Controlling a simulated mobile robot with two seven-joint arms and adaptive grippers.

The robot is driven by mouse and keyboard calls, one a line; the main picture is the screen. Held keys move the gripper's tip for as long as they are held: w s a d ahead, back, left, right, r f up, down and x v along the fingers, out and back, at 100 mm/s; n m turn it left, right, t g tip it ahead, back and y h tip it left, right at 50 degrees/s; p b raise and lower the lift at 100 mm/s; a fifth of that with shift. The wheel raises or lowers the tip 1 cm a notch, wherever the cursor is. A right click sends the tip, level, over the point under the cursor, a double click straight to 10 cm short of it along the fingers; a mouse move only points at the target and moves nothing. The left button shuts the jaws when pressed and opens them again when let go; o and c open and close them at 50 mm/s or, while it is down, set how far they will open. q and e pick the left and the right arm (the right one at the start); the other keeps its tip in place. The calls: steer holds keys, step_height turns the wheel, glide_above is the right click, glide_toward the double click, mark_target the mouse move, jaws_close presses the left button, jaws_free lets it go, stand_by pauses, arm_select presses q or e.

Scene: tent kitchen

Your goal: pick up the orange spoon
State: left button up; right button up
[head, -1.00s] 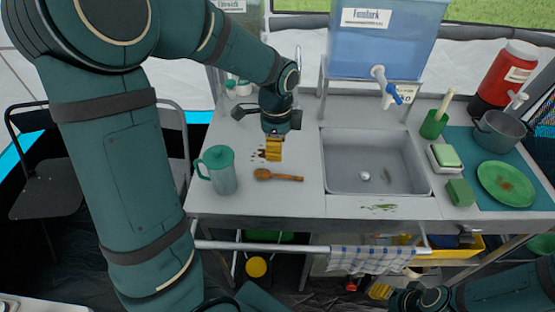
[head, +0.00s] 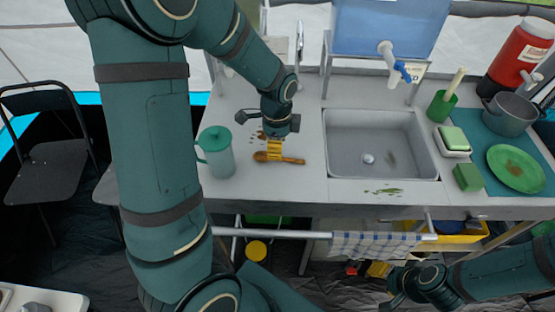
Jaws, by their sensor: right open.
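The orange-brown spoon (head: 292,160) lies on the grey counter left of the sink, its bowl to the left and handle to the right. My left gripper (head: 274,149) points down with its yellow fingertips over the spoon, near where bowl meets handle, and hides part of it. I cannot tell whether the fingers touch or grip the spoon. My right gripper (head: 379,270) is open, low at the front of the counter and away from the spoon.
A green-lidded jug (head: 217,158) stands close left of the spoon. The sink (head: 385,125) is to the right. Farther right are a sponge (head: 468,177), a green plate (head: 518,170) and a pot (head: 511,115). A checked towel (head: 375,245) hangs on the front rail.

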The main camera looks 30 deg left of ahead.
arm_select(q)
step_height(320, 180, down, 4)
steer(key=shift+s+d+f+b, duration=0.15)
steer(key=shift+f+b, duration=0.1)
steer(key=shift+b, duration=0.4)
jaws_close()
step_height(320, 180, up, 10)
steer(key=p, duration=0.3)
